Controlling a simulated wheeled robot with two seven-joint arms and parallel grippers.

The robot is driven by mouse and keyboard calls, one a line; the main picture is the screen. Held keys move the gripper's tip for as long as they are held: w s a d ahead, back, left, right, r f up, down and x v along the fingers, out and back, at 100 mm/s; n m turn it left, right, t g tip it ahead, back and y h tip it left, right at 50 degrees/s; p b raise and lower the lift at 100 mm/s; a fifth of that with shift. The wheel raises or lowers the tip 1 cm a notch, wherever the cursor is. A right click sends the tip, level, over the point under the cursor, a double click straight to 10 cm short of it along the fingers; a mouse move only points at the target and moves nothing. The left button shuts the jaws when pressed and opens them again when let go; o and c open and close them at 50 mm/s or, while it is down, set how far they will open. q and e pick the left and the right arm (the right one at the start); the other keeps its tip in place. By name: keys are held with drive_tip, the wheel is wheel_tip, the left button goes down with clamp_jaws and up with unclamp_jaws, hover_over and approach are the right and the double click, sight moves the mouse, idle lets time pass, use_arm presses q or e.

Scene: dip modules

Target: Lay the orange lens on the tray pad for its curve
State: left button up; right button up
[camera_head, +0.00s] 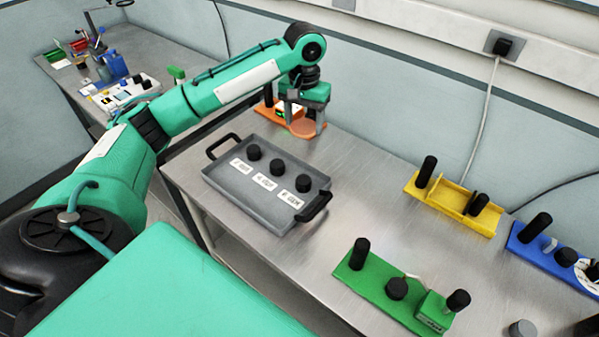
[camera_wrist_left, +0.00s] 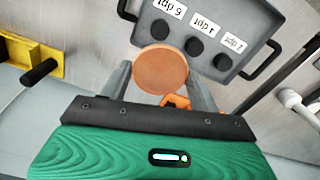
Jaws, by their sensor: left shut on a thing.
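My left gripper (camera_head: 304,112) is shut on the round, flat orange lens (camera_head: 304,128), holding it beyond the tray's far side. In the left wrist view the lens (camera_wrist_left: 160,70) sits between the two grey fingers. The grey tray (camera_head: 240,206) lies on the steel table, nearer my body than the lens. It carries three round black pads: a left one (camera_head: 254,152), a middle one (camera_head: 277,167) and a right one (camera_head: 303,183). All three look empty. Each has a white label beside it, too small to read surely. My right gripper is out of view.
An orange module (camera_head: 267,109) stands just behind my left gripper, partly hidden. The tray has black end handles. Yellow (camera_head: 470,214), green (camera_head: 372,285) and blue (camera_head: 535,257) modules with black posts stand to the right. The table between tray and yellow module is clear.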

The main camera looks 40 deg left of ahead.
use_arm(q)
drive_tip(key=p, duration=0.3)
hover_over(303, 180)
wheel_tip(303, 180, down, 14)
drive_tip(key=shift+r, duration=0.15)
wheel_tip(303, 180, down, 5)
drive_tip(key=shift+p, duration=0.5)
drive_tip(key=o, duration=1)
drive_tip(key=shift+r+b, duration=1.8)
drive_tip(key=shift+r, duration=4.25)
